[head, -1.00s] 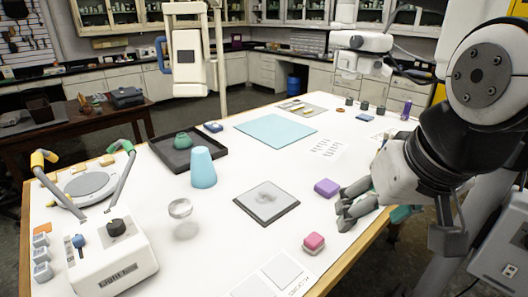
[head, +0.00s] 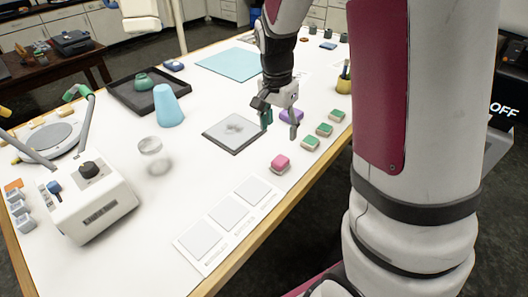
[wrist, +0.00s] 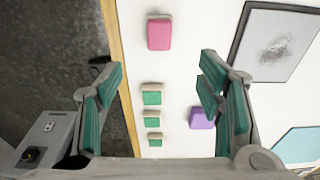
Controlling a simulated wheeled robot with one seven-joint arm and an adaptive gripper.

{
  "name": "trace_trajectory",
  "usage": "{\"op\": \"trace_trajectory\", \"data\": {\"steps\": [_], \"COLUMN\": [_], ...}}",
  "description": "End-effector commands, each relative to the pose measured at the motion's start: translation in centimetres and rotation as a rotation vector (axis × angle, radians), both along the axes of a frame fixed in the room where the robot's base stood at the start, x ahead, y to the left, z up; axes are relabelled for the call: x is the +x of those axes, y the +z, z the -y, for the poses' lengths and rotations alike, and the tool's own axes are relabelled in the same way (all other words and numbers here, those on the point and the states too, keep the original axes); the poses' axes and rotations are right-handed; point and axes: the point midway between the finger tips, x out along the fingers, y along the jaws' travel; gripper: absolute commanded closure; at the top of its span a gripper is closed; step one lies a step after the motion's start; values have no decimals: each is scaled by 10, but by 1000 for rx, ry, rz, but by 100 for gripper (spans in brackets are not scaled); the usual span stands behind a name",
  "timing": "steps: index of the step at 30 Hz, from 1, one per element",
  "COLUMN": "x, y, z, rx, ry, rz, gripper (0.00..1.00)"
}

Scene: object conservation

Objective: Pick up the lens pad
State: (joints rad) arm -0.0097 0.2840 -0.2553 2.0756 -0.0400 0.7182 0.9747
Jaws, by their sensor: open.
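Several small block-like pads lie on the white table; I cannot tell by look which one is the lens pad. A pink pad (head: 280,163) lies nearest, and a purple pad (head: 291,117) lies behind my gripper, partly hidden by it. Green-topped pads (head: 324,129) stand in a row along the right table edge. The wrist view shows the pink pad (wrist: 159,33), the purple pad (wrist: 202,119) and the green row (wrist: 152,97). My gripper (head: 280,123) is open and empty above the table, its fingers pointing down, with the pink and green pads between its fingers in the wrist view.
A dark-framed grey plate (head: 233,131) lies left of my gripper. A blue cone (head: 168,106), a glass ball (head: 150,146), a black tray (head: 126,93) and a light box (head: 90,200) stand farther left. A white card with squares (head: 228,221) lies in front. A pencil cup (head: 344,80) stands at the right edge.

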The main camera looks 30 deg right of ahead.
Motion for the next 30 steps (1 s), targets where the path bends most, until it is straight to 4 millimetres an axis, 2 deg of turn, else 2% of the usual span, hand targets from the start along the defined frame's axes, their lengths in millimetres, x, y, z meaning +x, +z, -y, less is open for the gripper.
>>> {"op": "trace_trajectory", "data": {"steps": [5, 13, 23, 30], "x": [-1, 2, 2, 1], "y": [-23, -71, -94, -124], "z": [4, 9, 10, 12], "rx": [0, 0, 0, 0], "ry": [-7, -6, -4, -4], "rz": [-9, -6, -5, -5], "gripper": [39, 39, 39, 39]}}
